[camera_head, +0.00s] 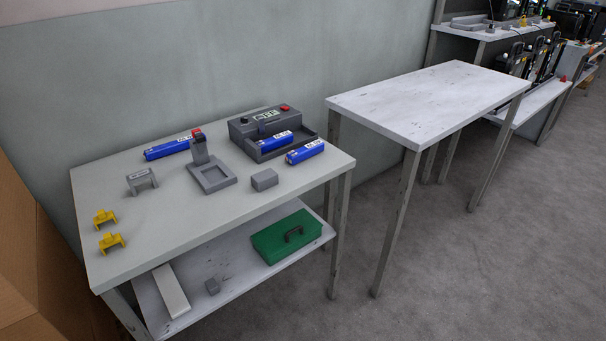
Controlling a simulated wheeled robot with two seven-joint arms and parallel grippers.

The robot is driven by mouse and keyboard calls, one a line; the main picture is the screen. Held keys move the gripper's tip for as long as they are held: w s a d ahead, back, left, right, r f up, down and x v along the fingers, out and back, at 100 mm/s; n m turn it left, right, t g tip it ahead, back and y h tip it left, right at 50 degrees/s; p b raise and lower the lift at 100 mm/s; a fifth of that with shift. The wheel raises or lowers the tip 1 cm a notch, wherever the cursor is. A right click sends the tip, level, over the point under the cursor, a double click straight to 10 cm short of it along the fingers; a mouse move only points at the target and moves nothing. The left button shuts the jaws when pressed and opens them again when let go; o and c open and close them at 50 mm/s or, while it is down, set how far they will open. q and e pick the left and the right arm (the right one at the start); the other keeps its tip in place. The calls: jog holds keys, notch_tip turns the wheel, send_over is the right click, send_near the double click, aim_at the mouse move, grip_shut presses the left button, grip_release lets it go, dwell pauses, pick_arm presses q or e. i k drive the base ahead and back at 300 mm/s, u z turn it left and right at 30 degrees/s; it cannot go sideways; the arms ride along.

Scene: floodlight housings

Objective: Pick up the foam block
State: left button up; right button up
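A small grey block (265,180), which looks like the foam block, lies on the near right part of the left table's top (200,222). It stands apart from the things around it. Neither of my grippers shows in the head view.
Around the grey block are a grey fixture with a square recess (213,179), a grey box with a red button (262,126), blue cylinders (305,152), a grey bracket (141,181) and yellow clips (111,241). Below is a green case (286,236). The right table (430,101) is bare.

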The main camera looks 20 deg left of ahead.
aim_at(268, 178)
jog(key=z, duration=0.1)
jog(key=i, duration=0.9)
jog(key=u, duration=0.5)
